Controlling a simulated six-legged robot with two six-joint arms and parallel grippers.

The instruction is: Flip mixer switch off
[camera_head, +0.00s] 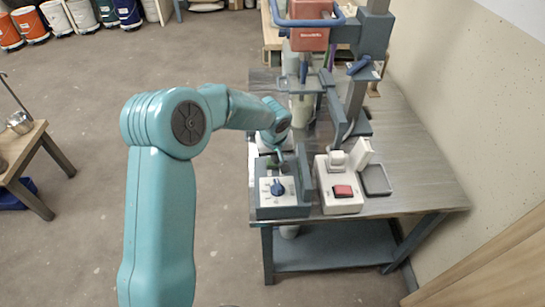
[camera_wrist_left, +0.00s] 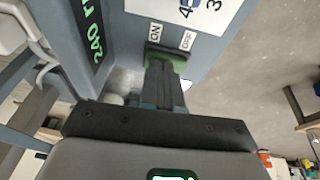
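The mixer's control box (camera_head: 283,211) stands on the front left of the table, with a blue dial (camera_head: 277,187) on its white panel. In the left wrist view the green switch (camera_wrist_left: 152,50) sits between the ON and OFF labels, partly hidden by my fingers. My left gripper (camera_wrist_left: 166,62) has its dark fingers together, with tips at or very near the switch; I cannot tell whether they touch. In the head view the left gripper (camera_head: 279,157) is behind the dial, at the box's far side. A display (camera_wrist_left: 97,42) beside the switch reads 240 in green. My right gripper is not in view.
A white box with a red button (camera_head: 343,191) and a dark pad (camera_head: 376,180) stand to the right of the control box. The mixer stand (camera_head: 357,95) rises behind. The table (camera_head: 420,175) has free room on its right.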

